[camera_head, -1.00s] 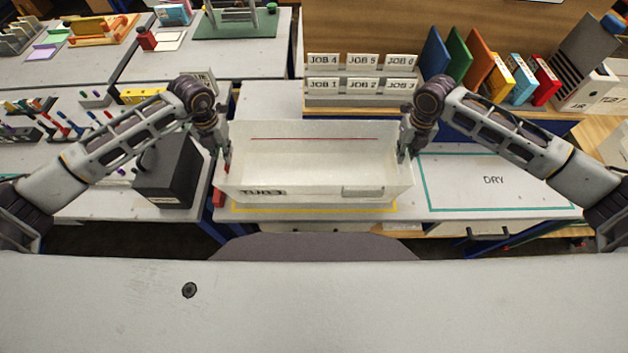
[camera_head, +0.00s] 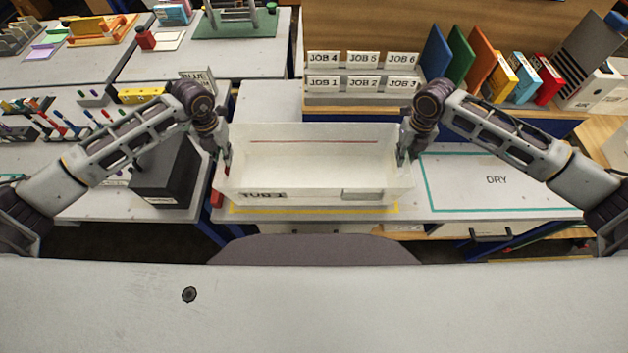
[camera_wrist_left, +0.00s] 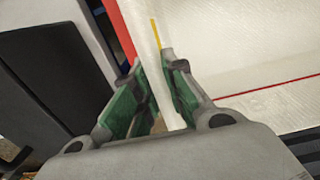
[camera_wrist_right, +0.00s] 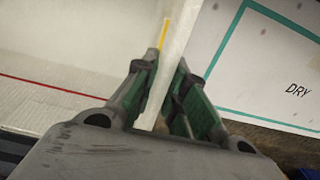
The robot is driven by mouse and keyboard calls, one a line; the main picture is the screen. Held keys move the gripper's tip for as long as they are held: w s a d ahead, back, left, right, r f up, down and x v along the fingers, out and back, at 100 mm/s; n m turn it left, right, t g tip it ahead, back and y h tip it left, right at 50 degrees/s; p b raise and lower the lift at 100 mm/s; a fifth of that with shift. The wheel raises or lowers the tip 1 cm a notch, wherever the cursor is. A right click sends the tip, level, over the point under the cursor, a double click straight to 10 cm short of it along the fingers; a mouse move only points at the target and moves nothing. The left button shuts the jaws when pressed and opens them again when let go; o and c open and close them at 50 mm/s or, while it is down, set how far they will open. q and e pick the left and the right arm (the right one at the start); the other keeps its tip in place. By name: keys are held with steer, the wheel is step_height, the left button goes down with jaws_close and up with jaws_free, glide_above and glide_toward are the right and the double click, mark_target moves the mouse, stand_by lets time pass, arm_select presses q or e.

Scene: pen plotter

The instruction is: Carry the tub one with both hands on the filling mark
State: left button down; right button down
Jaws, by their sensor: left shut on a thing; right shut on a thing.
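A white open tub (camera_head: 315,195) is in the middle of the head view, with a label that seems to read TUB 1 and a red line inside its far wall. My left gripper (camera_head: 225,155) is shut on its left wall, and my right gripper (camera_head: 404,155) is shut on its right wall. The wrist views show each wall between green finger pads, at the left gripper (camera_wrist_left: 155,85) and the right gripper (camera_wrist_right: 165,85). A yellow outline (camera_head: 395,209) shows on the table below and around the tub. I cannot tell whether the tub touches the table.
A teal outlined area marked DRY (camera_head: 480,208) is empty to the right. A dark box (camera_head: 165,175) stands close on the left. Behind are a rack of JOB cards (camera_head: 360,86) and several coloured books (camera_head: 480,72).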

arm_select(q)
steer(key=shift+a+f, duration=0.1)
steer(key=shift+f, duration=0.2)
arm_select(e)
steer(key=shift+d+f, duration=0.1)
steer(key=shift+f, duration=0.2)
arm_select(q)
steer(key=c, duration=1.5)
jaws_free()
arm_select(e)
steer(key=c, duration=1.5)
jaws_free()
arm_select(q)
steer(key=shift+o, duration=0.2)
arm_select(e)
steer(key=shift+o, duration=0.2)
arm_select(q)
steer(key=shift+r, duration=0.15)
step_height(320, 180, up, 12)
arm_select(e)
steer(key=shift+r, duration=0.15)
step_height(320, 180, up, 12)
arm_select(q)
steer(key=shift+s, duration=0.1)
arm_select(e)
steer(key=shift+s, duration=0.1)
